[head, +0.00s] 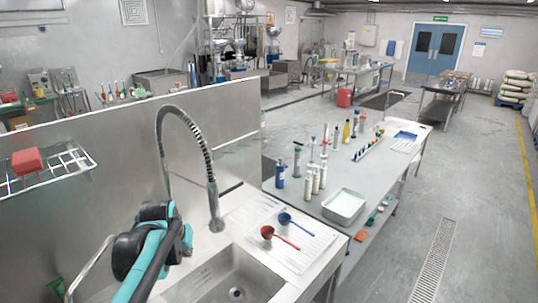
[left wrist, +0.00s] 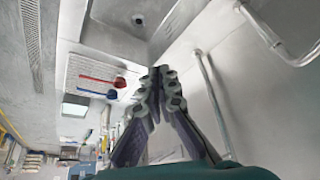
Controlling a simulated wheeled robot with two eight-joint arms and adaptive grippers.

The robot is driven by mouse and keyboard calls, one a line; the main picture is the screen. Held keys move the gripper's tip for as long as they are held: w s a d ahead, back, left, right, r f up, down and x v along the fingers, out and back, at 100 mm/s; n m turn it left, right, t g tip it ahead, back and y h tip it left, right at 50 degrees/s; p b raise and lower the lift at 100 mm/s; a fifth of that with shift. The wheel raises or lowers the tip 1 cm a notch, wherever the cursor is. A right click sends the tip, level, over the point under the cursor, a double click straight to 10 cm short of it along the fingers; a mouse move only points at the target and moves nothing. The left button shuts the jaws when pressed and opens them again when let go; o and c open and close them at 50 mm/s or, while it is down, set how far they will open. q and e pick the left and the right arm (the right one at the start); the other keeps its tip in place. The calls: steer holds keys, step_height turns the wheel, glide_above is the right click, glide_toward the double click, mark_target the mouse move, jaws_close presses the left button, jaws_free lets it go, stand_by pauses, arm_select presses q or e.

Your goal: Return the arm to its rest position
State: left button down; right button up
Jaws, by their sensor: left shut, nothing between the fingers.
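My left arm, black and teal, comes in from the bottom left in the head view. It reaches up over the left side of the sink (head: 235,275), in front of the steel back panel. My left gripper (head: 186,240) is at its end, mostly hidden by the arm. In the left wrist view the fingers of my left gripper (left wrist: 160,76) meet at their tips with nothing between them. They are apart from the sink, the tap and the scoops. My right arm and gripper are not in view.
The tall spring-hose tap (head: 214,200) stands close to the right of my left arm. A red scoop (head: 267,232) and a blue scoop (head: 285,218) lie on the ribbed drainboard (head: 315,252). A wire shelf (head: 75,165) with a red block (head: 27,161) is at the left.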

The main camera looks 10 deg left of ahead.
arm_select(q)
steer(key=s+d+f+m+t+b, duration=0.1)
steer(key=s+d+f+b, duration=0.5)
steer(key=s+d+f, duration=0.1)
steer(key=s+d+f+m+t+h+b, duration=0.1)
steer(key=s+d+f+b, duration=0.6)
steer(key=s+f, duration=0.3)
steer(key=shift+f, duration=0.95)
